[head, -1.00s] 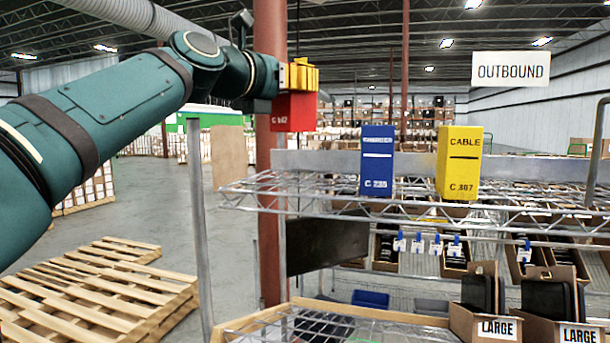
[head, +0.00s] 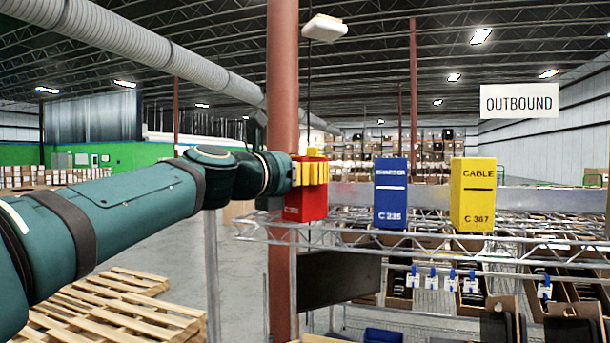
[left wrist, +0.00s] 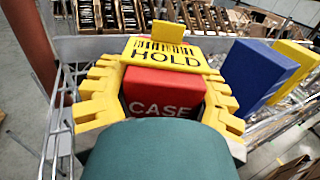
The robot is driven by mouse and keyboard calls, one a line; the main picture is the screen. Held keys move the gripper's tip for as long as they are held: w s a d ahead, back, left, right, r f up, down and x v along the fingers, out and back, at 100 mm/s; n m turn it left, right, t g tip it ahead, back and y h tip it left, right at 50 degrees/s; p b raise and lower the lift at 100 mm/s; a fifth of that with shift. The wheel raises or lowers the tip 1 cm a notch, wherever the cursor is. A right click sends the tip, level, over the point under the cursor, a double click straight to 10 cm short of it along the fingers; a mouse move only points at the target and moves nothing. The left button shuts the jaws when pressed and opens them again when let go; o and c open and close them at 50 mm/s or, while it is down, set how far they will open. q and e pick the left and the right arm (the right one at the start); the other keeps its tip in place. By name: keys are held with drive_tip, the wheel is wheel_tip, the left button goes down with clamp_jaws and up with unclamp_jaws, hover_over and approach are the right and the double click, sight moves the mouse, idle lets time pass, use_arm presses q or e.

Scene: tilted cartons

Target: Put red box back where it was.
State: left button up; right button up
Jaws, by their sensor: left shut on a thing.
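The red box (head: 313,203) is at the left end of the wire shelf in the head view, left of the blue box (head: 390,193) and the yellow box (head: 472,195). My left gripper (head: 312,172) has yellow fingers and is shut on the red box. In the left wrist view the red box (left wrist: 163,88), lettered CASE, sits between the yellow fingers (left wrist: 160,100). A yellow HOLD tag (left wrist: 172,55) shows at its far top edge. The blue box (left wrist: 255,75) stands to the right, apart from it. Whether the red box's base touches the shelf is unclear. My right gripper is not in view.
The wire shelf (head: 350,236) has a raised grey back rail (head: 340,195). Cartons with dark items (head: 400,290) fill the level below. A red-brown column (head: 282,90) stands close behind my left gripper. Wooden pallets (head: 120,310) lie on the floor at left.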

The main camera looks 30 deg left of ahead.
use_arm(q)
drive_tip(key=o, duration=1.3)
drive_tip(key=shift+r, duration=0.1)
drive_tip(key=s+a+b, duration=0.1)
drive_tip(key=s, duration=1.1)
drive_tip(key=shift+a, duration=0.4)
